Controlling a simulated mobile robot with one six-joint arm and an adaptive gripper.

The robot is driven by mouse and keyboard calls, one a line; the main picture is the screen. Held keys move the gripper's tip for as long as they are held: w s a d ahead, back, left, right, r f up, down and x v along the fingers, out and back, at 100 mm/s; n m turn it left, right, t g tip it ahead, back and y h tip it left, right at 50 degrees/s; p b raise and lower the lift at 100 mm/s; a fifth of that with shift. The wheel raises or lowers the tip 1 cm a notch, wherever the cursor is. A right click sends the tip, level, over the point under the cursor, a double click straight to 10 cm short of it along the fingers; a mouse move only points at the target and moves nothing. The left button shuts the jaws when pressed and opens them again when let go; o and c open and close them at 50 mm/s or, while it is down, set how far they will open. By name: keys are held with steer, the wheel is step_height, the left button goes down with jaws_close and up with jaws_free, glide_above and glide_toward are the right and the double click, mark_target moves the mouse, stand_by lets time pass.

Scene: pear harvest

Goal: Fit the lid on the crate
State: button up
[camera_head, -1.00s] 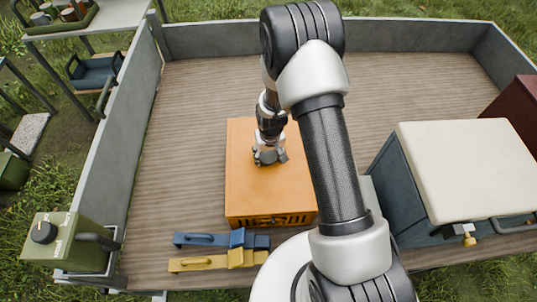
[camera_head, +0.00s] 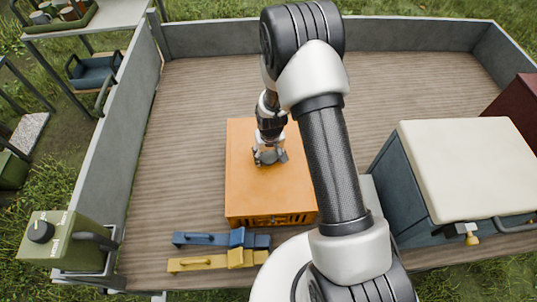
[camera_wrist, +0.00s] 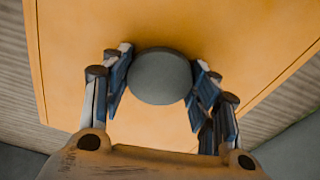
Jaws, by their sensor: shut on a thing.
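The orange lid (camera_head: 255,195) lies over the crate (camera_head: 272,220) on the wooden bed, and the crate's slotted front shows just below the lid's front edge. In the wrist view the orange lid (camera_wrist: 150,35) fills most of the picture, with a round grey knob (camera_wrist: 160,78) at its middle. My gripper (camera_head: 268,157) points down at the middle of the lid. In the wrist view my gripper (camera_wrist: 160,85) has its fingers on both sides of the knob, shut on it. My arm hides the lid's right side. I cannot tell whether the lid is fully seated.
A blue tool (camera_head: 215,239) and a yellow tool (camera_head: 215,261) lie in front of the crate. A blue cooler with a cream top (camera_head: 470,165) stands at the right. The back of the bed is clear.

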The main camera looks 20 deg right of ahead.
mark_target(270, 159)
steer(key=shift+f, duration=0.2)
steer(key=o, duration=1)
steer(key=shift+r, duration=0.1)
step_height(270, 159, up, 11)
steer(key=s+p, duration=0.1)
steer(key=p, duration=0.6)
steer(key=shift+s, duration=0.15)
